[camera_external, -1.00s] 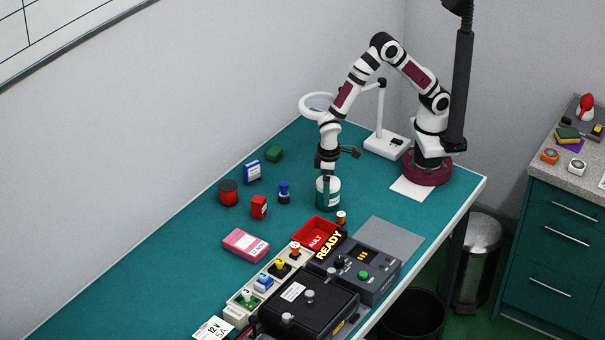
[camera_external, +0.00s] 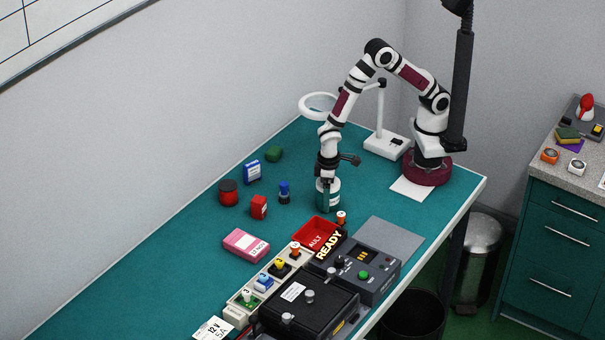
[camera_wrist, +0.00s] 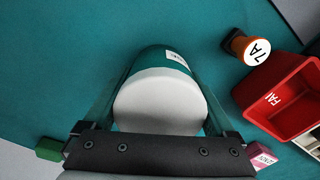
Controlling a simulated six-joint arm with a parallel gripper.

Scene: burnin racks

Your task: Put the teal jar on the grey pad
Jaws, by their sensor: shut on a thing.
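The teal jar (camera_external: 328,194), with a white lid and a white label, stands upright on the teal bench. My gripper (camera_external: 328,184) is down over it from above, shut on its sides. In the wrist view the jar's white lid (camera_wrist: 160,105) fills the space between the fingers of my gripper (camera_wrist: 161,110). The grey pad (camera_external: 391,237) lies flat near the bench's right edge, to the right of and nearer the camera than the jar; its top is bare.
A dark control box (camera_external: 372,278) borders the pad. A blue peg (camera_external: 284,192), red block (camera_external: 259,207) and pink box (camera_external: 245,245) are to the left. A magnifier lamp (camera_external: 383,142) stands behind.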

